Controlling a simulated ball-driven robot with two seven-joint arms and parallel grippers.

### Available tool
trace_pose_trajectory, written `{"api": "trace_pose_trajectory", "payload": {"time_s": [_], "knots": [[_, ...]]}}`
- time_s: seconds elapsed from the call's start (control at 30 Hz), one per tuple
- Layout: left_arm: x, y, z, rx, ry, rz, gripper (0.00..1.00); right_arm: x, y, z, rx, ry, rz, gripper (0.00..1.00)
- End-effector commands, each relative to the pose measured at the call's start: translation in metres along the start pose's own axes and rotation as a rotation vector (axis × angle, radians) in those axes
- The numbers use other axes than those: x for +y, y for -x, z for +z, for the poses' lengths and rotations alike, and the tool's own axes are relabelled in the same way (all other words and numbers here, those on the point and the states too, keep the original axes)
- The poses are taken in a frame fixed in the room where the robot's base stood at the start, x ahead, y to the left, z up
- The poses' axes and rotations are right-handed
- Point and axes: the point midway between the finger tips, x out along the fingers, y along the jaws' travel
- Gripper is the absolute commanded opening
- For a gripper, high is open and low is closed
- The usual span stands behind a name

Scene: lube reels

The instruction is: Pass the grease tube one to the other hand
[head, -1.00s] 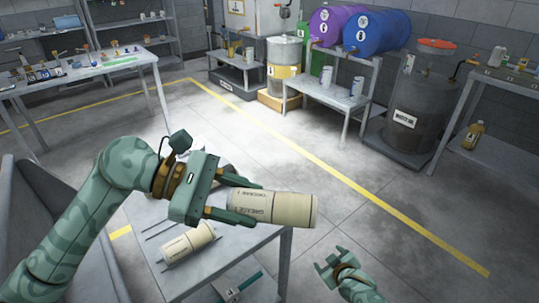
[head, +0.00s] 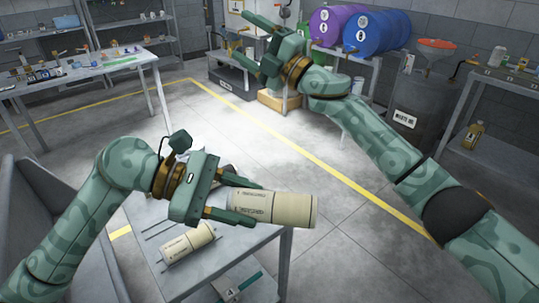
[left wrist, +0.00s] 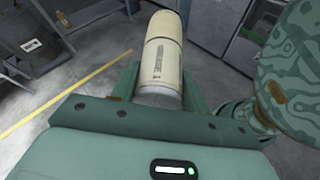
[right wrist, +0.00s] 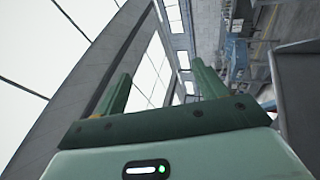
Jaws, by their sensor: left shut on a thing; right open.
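The grease tube one (head: 278,208) is a cream cylinder with dark print. It lies roughly level in my left gripper (head: 232,197), above the right end of the small table. In the left wrist view the tube (left wrist: 160,60) shows the print "GREASE 1", and the left gripper (left wrist: 157,92) has its fingers on both sides of its near end. The tube's far end sticks out free. My right gripper (head: 243,37) is open and empty, raised high and well away from the tube. The right wrist view shows nothing between the right gripper's fingers (right wrist: 160,75).
Another cream tube (head: 187,243) lies on the small table (head: 228,262) below my left gripper. Purple (head: 330,25) and blue (head: 372,32) drums lie on a rack at the back. A workbench (head: 85,80) stands at left. The floor between is clear.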

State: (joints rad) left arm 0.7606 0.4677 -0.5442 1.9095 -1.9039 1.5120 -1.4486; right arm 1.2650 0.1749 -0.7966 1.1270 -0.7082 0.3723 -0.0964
Motion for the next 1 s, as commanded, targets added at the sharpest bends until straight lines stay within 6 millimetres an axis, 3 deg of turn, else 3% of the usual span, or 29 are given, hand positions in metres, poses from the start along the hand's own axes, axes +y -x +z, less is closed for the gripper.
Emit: {"api": "trace_pose_trajectory", "payload": {"time_s": [0.03, 0.1, 0.23, 0.33, 0.43, 0.53, 0.7, 0.8, 1.0], "knots": [[0.0, 0.0, 0.0, 0.0, 0.0, 0.0, 0.21, 0.027, -0.013, -0.025, 0.089, 0.084, 0.011, 0.71], [0.0, 0.0, 0.0, 0.0, 0.0, 0.0, 0.21, 0.056, -0.025, -0.064, 0.221, 0.206, 0.013, 0.71], [0.0, 0.0, 0.0, 0.0, 0.0, 0.0, 0.21, 0.096, -0.034, -0.148, 0.502, 0.48, -0.013, 0.71], [0.0, 0.0, 0.0, 0.0, 0.0, 0.0, 0.21, 0.106, -0.021, -0.217, 0.763, 0.75, -0.086, 0.71], [0.0, 0.0, 0.0, 0.0, 0.0, 0.0, 0.21, 0.088, 0.017, -0.272, 1.075, 1.092, -0.264, 0.71], [0.0, 0.0, 0.0, 0.0, 0.0, 0.0, 0.21, 0.053, 0.068, -0.28, 1.334, 1.372, -0.532, 0.71], [0.0, 0.0, 0.0, 0.0, 0.0, 0.0, 0.21, 0.008, 0.147, -0.247, 1.603, 1.552, -0.973, 0.71], [0.0, 0.0, 0.0, 0.0, 0.0, 0.0, 0.21, 0.003, 0.174, -0.234, 1.671, 1.568, -1.141, 0.71], [0.0, 0.0, 0.0, 0.0, 0.0, 0.0, 0.21, 0.008, 0.196, -0.224, 1.717, 1.51, -1.291, 0.71]]}}
